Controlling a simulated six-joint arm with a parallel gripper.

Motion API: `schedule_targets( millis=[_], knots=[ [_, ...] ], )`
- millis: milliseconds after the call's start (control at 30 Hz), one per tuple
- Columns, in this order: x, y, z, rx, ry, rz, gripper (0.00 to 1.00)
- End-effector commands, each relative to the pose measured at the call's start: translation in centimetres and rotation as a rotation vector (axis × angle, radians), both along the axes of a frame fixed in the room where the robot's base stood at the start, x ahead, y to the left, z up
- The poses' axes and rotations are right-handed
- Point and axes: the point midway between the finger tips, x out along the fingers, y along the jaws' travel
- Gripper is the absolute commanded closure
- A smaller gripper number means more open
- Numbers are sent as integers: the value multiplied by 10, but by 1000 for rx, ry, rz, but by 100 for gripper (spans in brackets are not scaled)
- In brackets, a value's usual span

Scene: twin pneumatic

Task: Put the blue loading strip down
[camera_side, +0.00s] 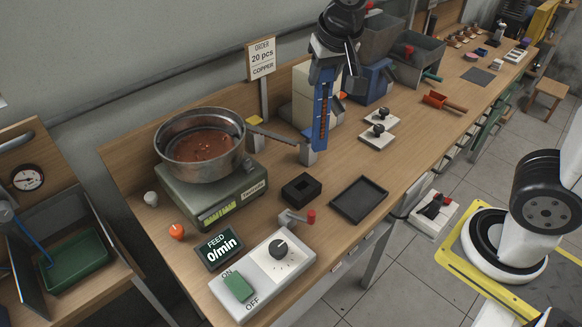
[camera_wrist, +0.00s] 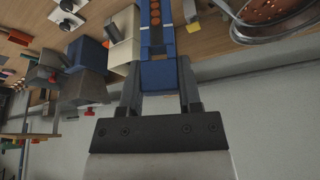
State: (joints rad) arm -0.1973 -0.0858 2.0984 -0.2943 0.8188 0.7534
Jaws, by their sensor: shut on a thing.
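The blue loading strip (camera_side: 322,115) stands nearly upright in the side view, with a row of copper-coloured pieces along its slot. My gripper (camera_side: 328,62) is above it and shut on its upper end. In the wrist view the strip (camera_wrist: 157,52) sits between the two fingers of my gripper (camera_wrist: 158,78) and runs up out of the picture. The strip's lower end is close to a small grey block (camera_side: 307,156) on the bench. I cannot tell whether it touches the block or the bench.
A metal bowl of copper pieces (camera_side: 202,148) stands on a green scale (camera_side: 215,198) to the left. A black block (camera_side: 301,188) and an empty dark tray (camera_side: 359,199) lie in front. A feed control box (camera_side: 265,275) is at the bench's near end. Grey bins (camera_side: 418,57) stand behind right.

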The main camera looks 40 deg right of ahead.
Motion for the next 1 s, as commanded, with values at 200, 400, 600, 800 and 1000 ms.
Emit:
schedule_targets(
  millis=[200,400,600,800,1000],
  knots=[
    [-12,-10,-13,-1,0,-178,100],
    [-25,-21,-25,-1,1,-361,100],
    [-39,-33,-37,-1,1,-566,100],
    [-56,-46,-49,-2,1,-794,100],
    [-72,-59,-60,-2,1,-1014,100]
  ],
)
